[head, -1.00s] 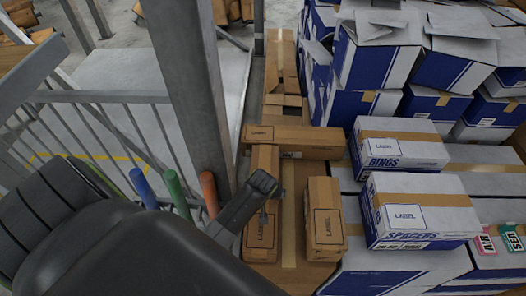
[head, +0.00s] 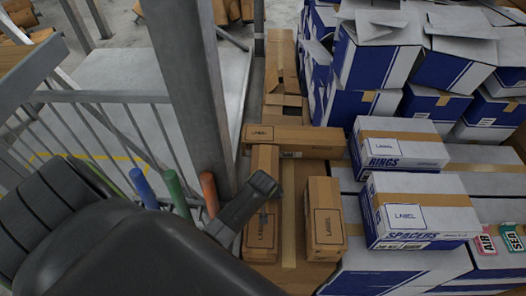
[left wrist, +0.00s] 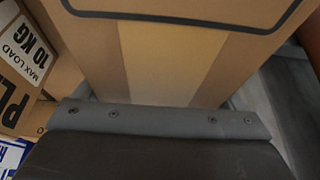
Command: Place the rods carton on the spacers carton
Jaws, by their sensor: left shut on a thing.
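The spacers carton (head: 420,210) is white and blue with brown tape and lies on the stack at right. My left gripper (head: 264,186) is at a narrow brown carton (head: 262,234) with a "LABEL" patch, left of the middle. It is shut on this carton, which is partly hidden by the gripper. In the left wrist view, a brown taped face (left wrist: 170,60) with a black outline fills the space before the gripper. No "rods" name is readable on any brown carton. My right gripper is not in view.
A similar brown carton (head: 324,218) stands to the right of the held one, and another (head: 292,141) lies behind it. The rings carton (head: 400,147) is behind the spacers carton. A grey post (head: 195,90) and railing stand close at left.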

